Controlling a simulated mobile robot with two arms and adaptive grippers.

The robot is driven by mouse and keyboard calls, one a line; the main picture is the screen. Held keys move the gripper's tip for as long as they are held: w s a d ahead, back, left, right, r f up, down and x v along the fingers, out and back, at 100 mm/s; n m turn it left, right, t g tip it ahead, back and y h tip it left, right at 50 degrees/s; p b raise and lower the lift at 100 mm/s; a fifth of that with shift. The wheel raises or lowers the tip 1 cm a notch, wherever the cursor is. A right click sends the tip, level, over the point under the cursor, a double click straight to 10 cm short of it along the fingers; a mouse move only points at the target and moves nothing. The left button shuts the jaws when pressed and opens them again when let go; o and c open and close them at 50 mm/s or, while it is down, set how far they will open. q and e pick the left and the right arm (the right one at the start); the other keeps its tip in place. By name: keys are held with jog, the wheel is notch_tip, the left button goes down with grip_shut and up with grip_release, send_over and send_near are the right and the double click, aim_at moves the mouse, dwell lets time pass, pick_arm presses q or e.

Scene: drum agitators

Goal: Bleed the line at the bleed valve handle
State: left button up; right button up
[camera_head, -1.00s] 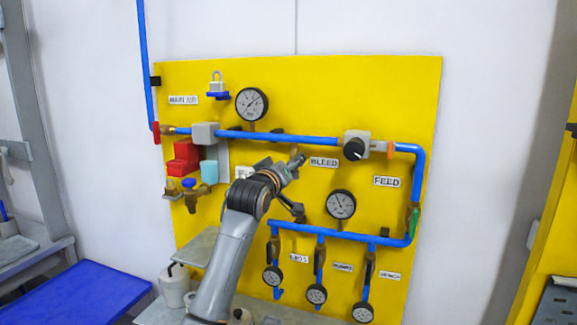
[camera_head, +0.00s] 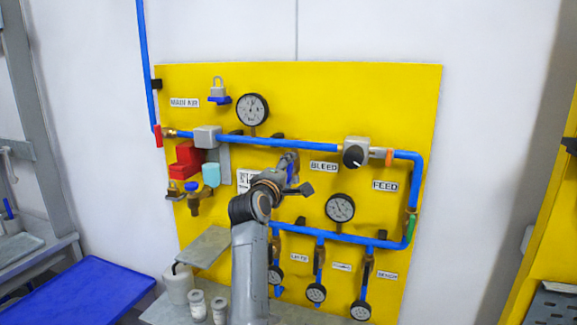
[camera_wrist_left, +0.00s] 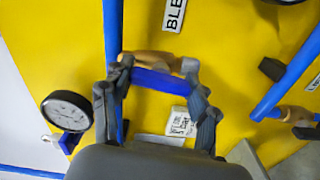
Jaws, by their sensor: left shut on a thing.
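The bleed valve handle (camera_wrist_left: 162,82) is a short blue bar in the left wrist view, beside a brass valve body (camera_wrist_left: 150,57) on the blue pipe. It lies crosswise to the pipe, slightly tilted. My left gripper (camera_wrist_left: 157,98) has a finger at each end of the bar and is shut on it. In the head view my left gripper (camera_head: 290,178) is at the yellow panel, just left of the BLEED label (camera_head: 324,166). My right gripper is not in view.
The yellow panel (camera_head: 300,90) carries blue pipes, an upper gauge (camera_head: 252,109), a lower gauge (camera_head: 340,207), a grey regulator with a black knob (camera_head: 354,155) and a green handle (camera_head: 411,227). Red blocks (camera_head: 186,160) sit at left. Pale jars (camera_head: 198,305) stand below near my arm.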

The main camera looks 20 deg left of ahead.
pick_arm(q)
jog(key=shift+n+p, duration=0.35)
jog(key=shift+n, duration=0.25)
jog(key=o, duration=1.2)
jog(key=shift+c, duration=0.2)
jog(key=shift+a, duration=0.1)
jog(key=shift+r, duration=0.1)
